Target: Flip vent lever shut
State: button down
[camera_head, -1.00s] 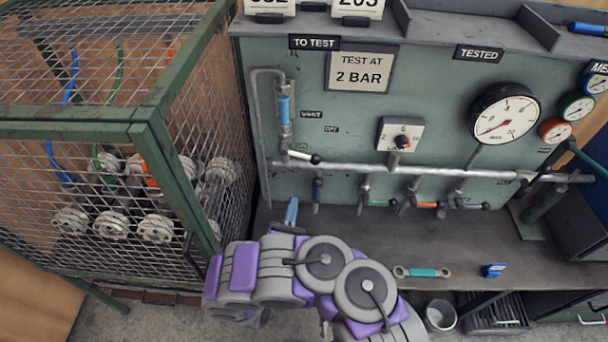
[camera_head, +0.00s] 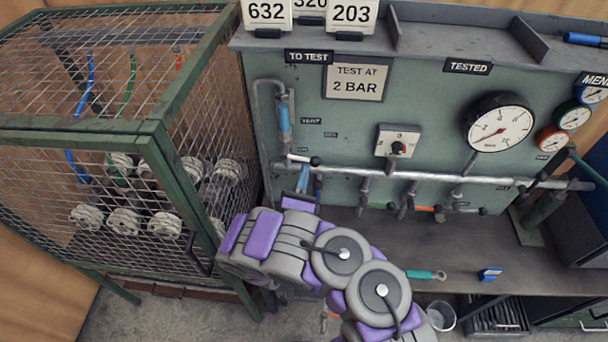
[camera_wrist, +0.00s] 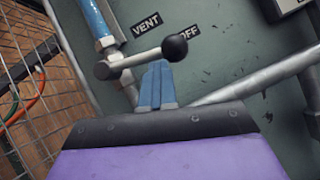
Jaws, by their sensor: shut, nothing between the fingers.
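The vent lever (camera_head: 301,158) is a short pale bar with a black ball knob, low on the left pipe of the green panel. It lies nearly level, with the knob to the right. In the wrist view the lever (camera_wrist: 139,59) crosses above my fingers, knob (camera_wrist: 175,47) to the upper right. My gripper (camera_head: 303,176) is just below the lever. Its blue fingers (camera_wrist: 157,87) are together and empty, tips close under the bar near the knob. I cannot tell whether they touch it. The VENT label (camera_wrist: 146,25) and OFF label (camera_wrist: 185,33) are beyond the lever.
A silver pipe (camera_head: 430,178) with several small valves runs across the panel to the right. A green wire cage (camera_head: 160,135) stands close on the left. A dial gauge (camera_head: 498,123) and a valve plate (camera_head: 398,140) are on the panel.

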jog(key=shift+w+d+r+h+b, duration=0.15)
jog(key=shift+d+r+h+b, duration=0.2)
jog(key=shift+r+b, duration=0.1)
jog(key=shift+a+r, duration=0.2)
jog(key=shift+a, duration=0.05)
jog(key=shift+d, duration=0.2)
dwell(0.4)
